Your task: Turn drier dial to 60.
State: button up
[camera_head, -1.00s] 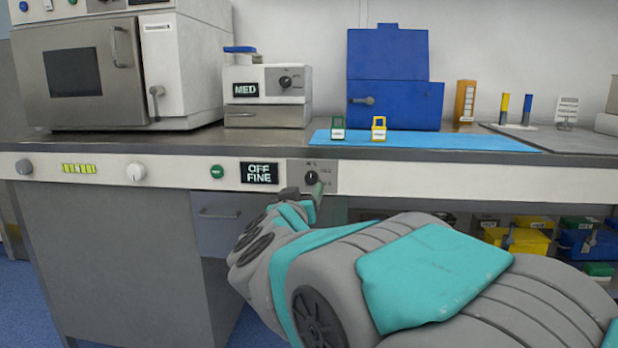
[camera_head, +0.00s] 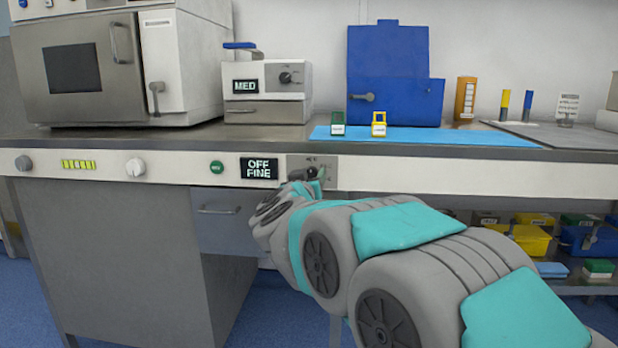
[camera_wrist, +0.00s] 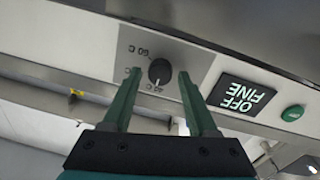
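The drier dial (camera_wrist: 159,71) is a round black knob on a grey plate in the bench's front panel. The wrist view shows temperature marks around it, one reading 60 C (camera_wrist: 140,52); where its pointer stands is not clear. My gripper (camera_wrist: 158,76) is open, its two green fingers apart with tips on either side of the dial. I cannot tell whether they touch it. In the head view my gripper (camera_head: 314,178) is at the plate (camera_head: 298,161) and largely covers the dial.
A black display (camera_head: 259,169) reading OFF FINE and a green button (camera_head: 217,167) sit left of the plate. Above is the benchtop with a blue mat (camera_head: 425,137), green and yellow holders (camera_head: 379,124) and a MED device (camera_head: 266,88). Shelves with boxes are below right.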

grip_shut()
